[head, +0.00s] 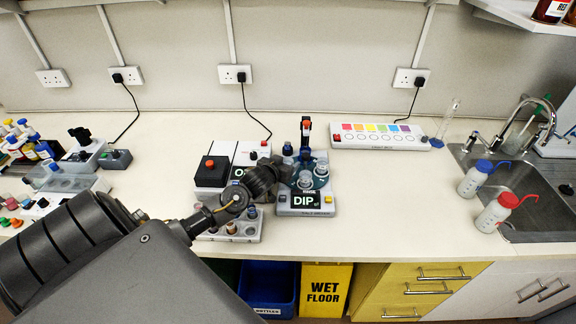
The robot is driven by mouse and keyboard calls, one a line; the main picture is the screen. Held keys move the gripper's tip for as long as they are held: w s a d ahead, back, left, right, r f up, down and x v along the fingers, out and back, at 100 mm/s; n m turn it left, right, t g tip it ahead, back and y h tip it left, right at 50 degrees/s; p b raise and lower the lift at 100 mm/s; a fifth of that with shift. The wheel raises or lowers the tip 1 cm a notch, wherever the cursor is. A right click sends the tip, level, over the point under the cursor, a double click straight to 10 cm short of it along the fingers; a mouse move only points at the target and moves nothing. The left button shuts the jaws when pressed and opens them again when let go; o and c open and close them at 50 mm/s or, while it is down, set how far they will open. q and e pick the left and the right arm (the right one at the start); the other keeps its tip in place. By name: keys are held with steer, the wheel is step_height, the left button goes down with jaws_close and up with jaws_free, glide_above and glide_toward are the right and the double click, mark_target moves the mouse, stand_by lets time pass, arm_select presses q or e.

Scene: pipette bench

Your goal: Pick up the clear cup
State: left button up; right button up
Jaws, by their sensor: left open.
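A small clear cup (305,180) stands on the round teal top of the grey device (326,200) labelled DIP, at the middle of the bench. Another small clear vessel shows on the same top, to its right (321,169). My left gripper (282,172) is open, just left of the clear cup at about its height in the picture. I cannot tell whether a finger touches the cup. The fingertips are small and dark, so their exact gap is hard to see. My right gripper is out of view.
A black box with a red button (210,172) and a rack of small bottles (248,229) stand left of the device. A white strip with coloured squares (380,143) lies behind right. Wash bottles (474,180) stand by the sink at right. The bench right of the device is clear.

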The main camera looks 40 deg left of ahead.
arm_select(q)
steer(key=shift+c, duration=0.3)
steer(key=c, duration=1)
steer(key=shift+r, duration=0.15)
